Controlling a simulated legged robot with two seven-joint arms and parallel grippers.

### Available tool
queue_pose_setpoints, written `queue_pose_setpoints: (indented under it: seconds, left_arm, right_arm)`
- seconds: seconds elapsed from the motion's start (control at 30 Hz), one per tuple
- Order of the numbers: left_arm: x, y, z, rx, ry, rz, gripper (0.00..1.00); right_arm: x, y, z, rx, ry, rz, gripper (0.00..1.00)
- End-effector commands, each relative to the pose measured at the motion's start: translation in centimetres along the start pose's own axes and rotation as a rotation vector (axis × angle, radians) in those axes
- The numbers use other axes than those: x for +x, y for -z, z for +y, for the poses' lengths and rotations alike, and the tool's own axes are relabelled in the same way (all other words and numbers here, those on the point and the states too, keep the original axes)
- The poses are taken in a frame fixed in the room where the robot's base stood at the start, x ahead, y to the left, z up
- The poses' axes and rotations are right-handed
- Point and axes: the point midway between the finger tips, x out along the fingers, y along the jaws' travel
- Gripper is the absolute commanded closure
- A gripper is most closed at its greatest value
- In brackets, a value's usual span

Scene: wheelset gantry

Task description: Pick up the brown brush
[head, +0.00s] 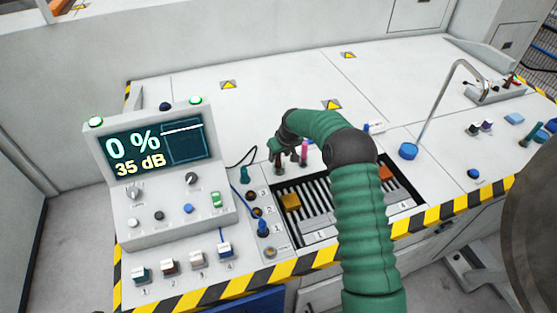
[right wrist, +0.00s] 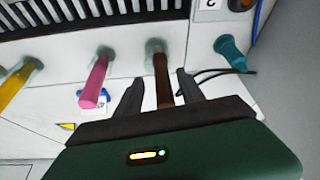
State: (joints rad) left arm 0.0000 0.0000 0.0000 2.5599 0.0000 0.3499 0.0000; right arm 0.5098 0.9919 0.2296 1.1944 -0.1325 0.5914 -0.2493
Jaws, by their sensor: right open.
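The brown brush (right wrist: 162,80) stands in a grey holder in the right wrist view, its handle pointing toward my gripper. My right gripper (right wrist: 160,85) is open, with one finger on each side of the brown handle. I cannot tell whether either finger touches it. In the head view my right gripper (head: 281,163) is at the back edge of the slotted tray, partly hidden by my green arm, and the brush is hard to make out there. My left gripper is not in view.
A pink brush (right wrist: 94,82) and a yellow brush (right wrist: 17,84) stand in line beside the brown one. A teal plug (right wrist: 230,52) is on the other side. The slotted tray (head: 322,220) and a display console (head: 160,205) are close by. The rear tabletop is mostly clear.

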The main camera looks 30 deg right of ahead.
Motion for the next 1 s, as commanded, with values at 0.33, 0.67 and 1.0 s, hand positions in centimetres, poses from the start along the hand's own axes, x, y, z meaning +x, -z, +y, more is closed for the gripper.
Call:
queue_pose_setpoints:
  seconds: [0.33, 0.67, 1.0]
  left_arm:
    - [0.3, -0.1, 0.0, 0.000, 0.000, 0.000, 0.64]
    - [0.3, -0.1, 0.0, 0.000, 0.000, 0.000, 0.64]
    - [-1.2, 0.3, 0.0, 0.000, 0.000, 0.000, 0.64]
  right_arm:
    - [-8.2, 0.4, -0.7, 0.000, 0.000, 0.003, 0.54]
    - [-14.1, 0.4, -0.8, 0.001, 0.002, 0.000, 0.54]
    - [-13.8, -1.0, -0.8, 0.763, -0.002, -0.075, 0.53]
